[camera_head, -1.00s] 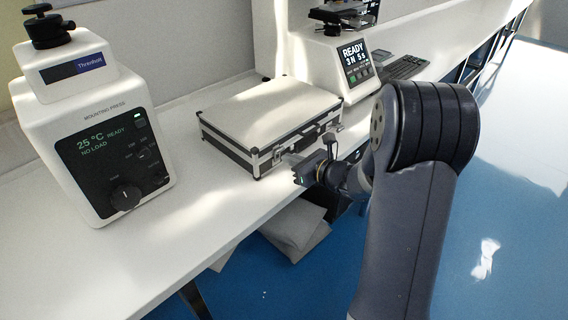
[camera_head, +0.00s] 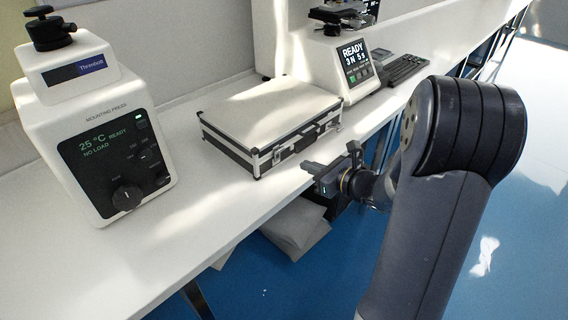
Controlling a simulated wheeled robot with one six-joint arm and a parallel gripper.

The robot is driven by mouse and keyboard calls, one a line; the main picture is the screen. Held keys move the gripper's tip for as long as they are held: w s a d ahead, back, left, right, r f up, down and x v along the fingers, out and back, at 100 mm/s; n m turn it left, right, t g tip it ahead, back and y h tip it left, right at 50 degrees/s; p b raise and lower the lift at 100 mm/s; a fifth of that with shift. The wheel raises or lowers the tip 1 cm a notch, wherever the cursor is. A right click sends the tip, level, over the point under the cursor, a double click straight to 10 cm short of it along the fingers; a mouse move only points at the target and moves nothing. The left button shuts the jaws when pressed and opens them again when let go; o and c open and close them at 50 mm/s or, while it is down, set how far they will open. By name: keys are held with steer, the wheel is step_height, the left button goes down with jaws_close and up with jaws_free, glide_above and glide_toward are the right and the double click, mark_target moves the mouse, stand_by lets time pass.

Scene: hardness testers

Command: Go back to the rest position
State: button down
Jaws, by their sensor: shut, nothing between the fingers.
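My gripper (camera_head: 309,172) is in front of the closed silver case with black edges (camera_head: 270,110). It is at the bench's front edge, apart from the case as far as I can see. Its fingers point left and it is shut and empty. My arm's large dark link fills the right of the view and hides part of the floor and the bench edge behind it.
A white mounting press (camera_head: 95,130) stands on the white bench (camera_head: 185,215) at the left. A hardness tester (camera_head: 335,70) and a keyboard (camera_head: 405,70) are behind the case. A pale box (camera_head: 290,232) lies under the bench. Blue floor is open at right.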

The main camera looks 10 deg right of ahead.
steer(key=b+x, duration=0.1)
steer(key=x, duration=0.7)
steer(key=shift+w, duration=0.15)
stand_by(0.4)
steer(key=p+v, duration=0.1)
steer(key=v, duration=0.8)
steer(key=b, duration=0.1)
glide_above(291, 178)
steer(key=shift+w+a+f, duration=0.15)
steer(key=shift+a+f, duration=0.05)
steer(key=shift+f, duration=0.35)
steer(key=shift+w+a+f, duration=0.1)
steer(key=shift+a+f, duration=0.05)
steer(key=shift+f, duration=0.4)
steer(key=f+b, duration=0.2)
steer(key=f, duration=0.1)
steer(key=f+b, duration=0.1)
steer(key=f, duration=0.1)
steer(key=shift+s+d, duration=0.3)
steer(key=shift+d, duration=0.05)
steer(key=s+d+r+p, duration=0.4)
steer(key=s+d+r, duration=0.1)
steer(key=s, duration=0.2)
steer(key=shift+s+d+p, duration=0.15)
steer(key=shift+s+p, duration=0.05)
steer(key=shift+p, duration=0.15)
